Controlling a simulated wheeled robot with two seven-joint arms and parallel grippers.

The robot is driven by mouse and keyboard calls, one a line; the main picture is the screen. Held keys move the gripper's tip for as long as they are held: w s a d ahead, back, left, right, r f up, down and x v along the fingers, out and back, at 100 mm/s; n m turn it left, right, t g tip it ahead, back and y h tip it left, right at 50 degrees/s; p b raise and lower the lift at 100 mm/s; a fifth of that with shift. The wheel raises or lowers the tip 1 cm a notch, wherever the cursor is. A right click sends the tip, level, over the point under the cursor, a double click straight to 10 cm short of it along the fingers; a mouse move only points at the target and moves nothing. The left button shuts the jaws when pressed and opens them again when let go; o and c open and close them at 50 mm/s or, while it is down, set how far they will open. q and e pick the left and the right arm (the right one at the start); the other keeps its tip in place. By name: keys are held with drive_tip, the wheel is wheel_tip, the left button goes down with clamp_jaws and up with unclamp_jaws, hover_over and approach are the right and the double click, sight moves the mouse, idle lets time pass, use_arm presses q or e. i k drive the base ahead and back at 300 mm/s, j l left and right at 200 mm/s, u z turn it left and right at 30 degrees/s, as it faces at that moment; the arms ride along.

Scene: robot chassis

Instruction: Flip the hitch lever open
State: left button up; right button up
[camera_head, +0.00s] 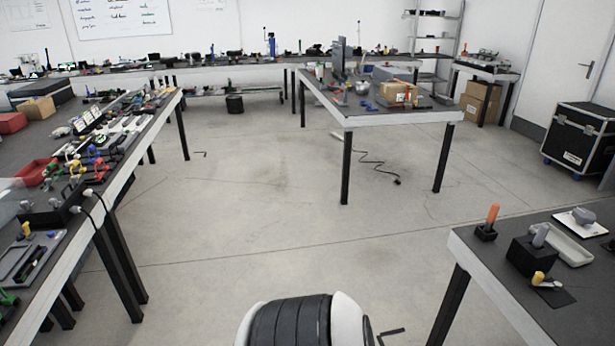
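I cannot make out for sure which thing is the hitch lever. On the near right table stand an upright orange handle on a small black base (487,232), a black block (530,255) with a grey cylinder on top, and a yellow knob (538,278) by a flat dark plate. A grey part on a white plate (582,220) lies behind them. The left bench (112,203) carries many small tools and fixtures, too small to tell apart. Neither of my grippers shows; only a black and white part of my own body appears at the bottom edge.
A middle table (440,115) holds a cardboard box (396,92) and small parts. A black cable (375,163) lies on the floor near it. A black wheeled case (580,137) stands at the right by the door. The central floor (250,200) is open.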

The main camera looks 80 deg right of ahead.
sight(537, 279)
drive_tip(key=z, duration=4.25)
